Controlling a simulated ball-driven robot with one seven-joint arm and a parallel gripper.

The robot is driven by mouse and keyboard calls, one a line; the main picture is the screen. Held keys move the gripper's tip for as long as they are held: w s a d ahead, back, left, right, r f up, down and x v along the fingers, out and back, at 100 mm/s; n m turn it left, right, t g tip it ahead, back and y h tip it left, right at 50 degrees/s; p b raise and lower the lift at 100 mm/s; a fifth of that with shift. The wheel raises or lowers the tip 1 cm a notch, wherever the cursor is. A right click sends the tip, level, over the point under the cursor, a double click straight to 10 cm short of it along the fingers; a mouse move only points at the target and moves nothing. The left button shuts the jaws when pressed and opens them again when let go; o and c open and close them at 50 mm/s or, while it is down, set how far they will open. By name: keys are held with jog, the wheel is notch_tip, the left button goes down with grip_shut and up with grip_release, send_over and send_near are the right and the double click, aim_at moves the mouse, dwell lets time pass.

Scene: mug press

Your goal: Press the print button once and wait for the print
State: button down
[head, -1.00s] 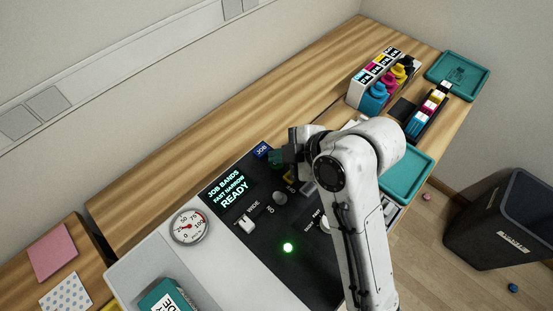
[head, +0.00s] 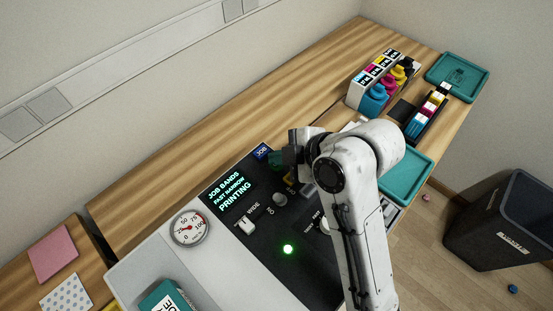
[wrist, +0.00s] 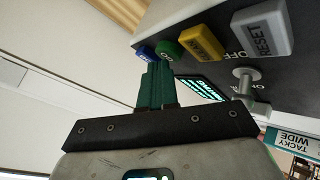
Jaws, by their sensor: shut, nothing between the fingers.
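The black control panel (head: 265,235) has a display (head: 230,194) that reads "JOB BANDS FAST NARROW PRINTING". No button label reading "print" is legible. In the wrist view, a row has a blue button (wrist: 146,52), a green button (wrist: 168,49), a yellow button (wrist: 201,43) and a grey RESET button (wrist: 262,28). The blue JOB button also shows in the head view (head: 262,151). My gripper (wrist: 156,68) is shut and empty, its green fingertips close to the blue and green buttons. I cannot tell whether they touch either. The gripper hides part of the row in the head view.
A green light (head: 288,249) glows on the panel. A round gauge (head: 189,227), a slide switch (head: 246,225) and a knob (head: 280,199) are nearby. Ink bottles (head: 380,92), teal trays (head: 457,76) and a dark bin (head: 500,225) stand to the right.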

jog(key=shift+r+p, duration=0.35)
jog(key=shift+r, duration=0.35)
notch_tip(320, 180, up, 5)
jog(key=p, duration=0.4)
dwell(0.8)
